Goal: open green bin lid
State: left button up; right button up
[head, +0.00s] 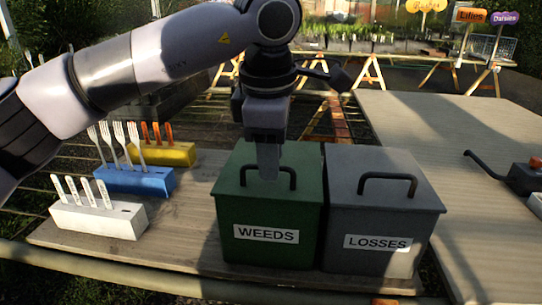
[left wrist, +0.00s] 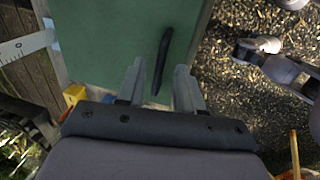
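The green bin (head: 268,248) bears a WEEDS label and stands on the wooden table with its lid (head: 232,178) closed. A dark bar handle (head: 292,180) is on the front of the lid. My left gripper (head: 268,176) points down over the lid, its fingers at the handle and hiding the handle's middle. In the left wrist view the left gripper (left wrist: 160,84) is open, and the dark handle (left wrist: 163,55) lies between and just beyond its fingertips, nearer the right finger. Whether a finger touches it I cannot tell. My right gripper is not in view.
A grey bin (head: 375,220) labelled LOSSES stands close against the green bin's right side. White (head: 100,218), blue (head: 135,181) and yellow (head: 165,154) blocks holding upright markers or forks stand left. A broad table (head: 455,150) lies right.

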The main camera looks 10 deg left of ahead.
pick_arm(q)
grip_shut()
dwell(1.4)
